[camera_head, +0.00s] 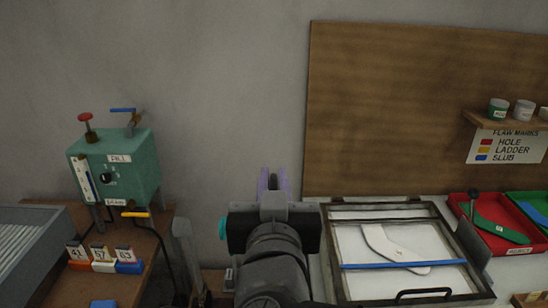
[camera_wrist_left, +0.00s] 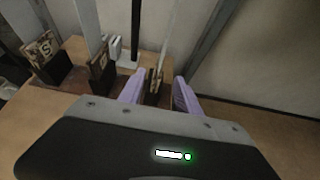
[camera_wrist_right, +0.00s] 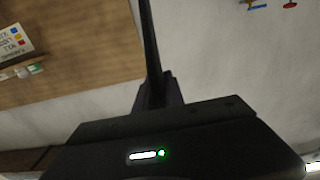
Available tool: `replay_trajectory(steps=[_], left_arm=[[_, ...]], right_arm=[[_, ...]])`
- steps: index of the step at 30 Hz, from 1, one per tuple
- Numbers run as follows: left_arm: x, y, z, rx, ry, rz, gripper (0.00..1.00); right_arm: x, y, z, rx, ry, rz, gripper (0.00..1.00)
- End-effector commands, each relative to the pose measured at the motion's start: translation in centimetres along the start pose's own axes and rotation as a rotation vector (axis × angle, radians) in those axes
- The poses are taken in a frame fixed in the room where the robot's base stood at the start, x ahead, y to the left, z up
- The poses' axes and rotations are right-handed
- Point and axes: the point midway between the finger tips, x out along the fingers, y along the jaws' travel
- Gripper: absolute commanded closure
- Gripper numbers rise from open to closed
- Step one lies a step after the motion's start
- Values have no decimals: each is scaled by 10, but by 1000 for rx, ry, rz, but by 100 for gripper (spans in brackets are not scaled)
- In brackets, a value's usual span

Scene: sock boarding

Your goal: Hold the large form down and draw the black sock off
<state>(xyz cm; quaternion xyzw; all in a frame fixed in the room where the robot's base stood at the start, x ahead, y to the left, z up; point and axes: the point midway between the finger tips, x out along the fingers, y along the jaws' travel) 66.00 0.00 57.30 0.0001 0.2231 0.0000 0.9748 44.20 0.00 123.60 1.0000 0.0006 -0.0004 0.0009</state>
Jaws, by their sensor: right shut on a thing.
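My right gripper (camera_head: 272,180) is raised in front of the wall in the middle of the head view, its lilac fingers close together. In the right wrist view a narrow black strip, apparently the black sock (camera_wrist_right: 150,50), runs from the picture's top edge to the dark jaws. My left gripper (camera_wrist_left: 160,95) has its lilac fingers apart around a small wooden block (camera_wrist_left: 154,82), likely the large form's base, with no clear contact. Upright grey boards rise behind it. A dark upright strip (camera_wrist_left: 136,28) stands there too; I cannot tell what it is. The left gripper is hidden in the head view.
A green boiler box (camera_head: 115,170) with valves stands at left. A framed tray (camera_head: 330,235) with a white foot shape (camera_head: 395,250) lies at right, beside a red tray (camera_head: 470,205). Other labelled form bases (camera_wrist_left: 50,62) stand left of my left gripper.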

Motion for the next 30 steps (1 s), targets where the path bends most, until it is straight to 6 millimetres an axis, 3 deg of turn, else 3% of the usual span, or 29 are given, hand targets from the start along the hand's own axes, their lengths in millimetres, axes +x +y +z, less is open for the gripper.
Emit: replay_trajectory(steps=[15, 19, 30], left_arm=[[-11, 0, 24, 0, 0, 0, 60], [-12, 0, 24, 0, 0, 0, 60], [-12, 0, 24, 0, 0, 0, 60]], right_arm=[[-82, 0, -2, 0, 2, -2, 100], [-90, 0, -1, 1, 2, 0, 100], [-90, 0, 0, 1, 1, 1, 100]])
